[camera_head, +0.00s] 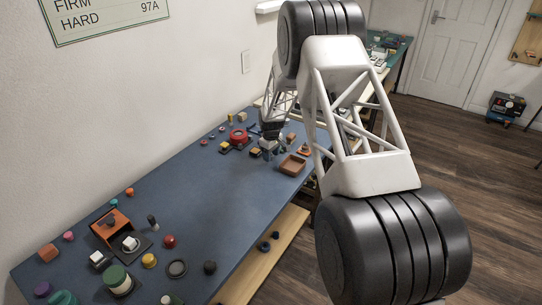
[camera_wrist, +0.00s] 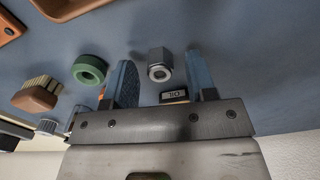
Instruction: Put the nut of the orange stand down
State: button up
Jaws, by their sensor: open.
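My gripper (camera_wrist: 160,62) is open, its two blue fingers spread apart in the wrist view. A grey hex nut (camera_wrist: 160,72) with a pale ring at its end shows in the gap between them, and neither finger visibly touches it. In the head view my gripper (camera_head: 269,146) is low over the far part of the blue bench, too small there to make out the nut. A small orange piece (camera_head: 304,149) sits right of it, perhaps the orange stand; I cannot tell for sure.
A block marked 10 (camera_wrist: 174,96) lies close to the right finger. A green ring (camera_wrist: 89,70) and an orange-backed brush (camera_wrist: 38,96) lie left of the fingers. An orange tray (camera_head: 292,165) is near the bench edge. The middle of the blue bench (camera_head: 190,190) is clear.

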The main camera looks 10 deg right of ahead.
notch_tip(320, 180, up, 12)
dwell(0.6)
dwell(0.5)
jog(key=s+a+r+m+t, duration=0.1)
jog(key=s+r+m, duration=0.1)
jog(key=s+r, duration=1.05)
jog(key=s+a+r+m, duration=0.1)
jog(key=s+r+m, duration=0.1)
jog(key=s+r, duration=1.1)
jog(key=s+a+f+m+t, duration=0.1)
jog(key=s+f+m, duration=0.1)
jog(key=s, duration=3.4)
jog(key=shift+s+m+t, duration=0.15)
jog(key=shift+m+t, duration=0.15)
jog(key=shift+m, duration=0.6)
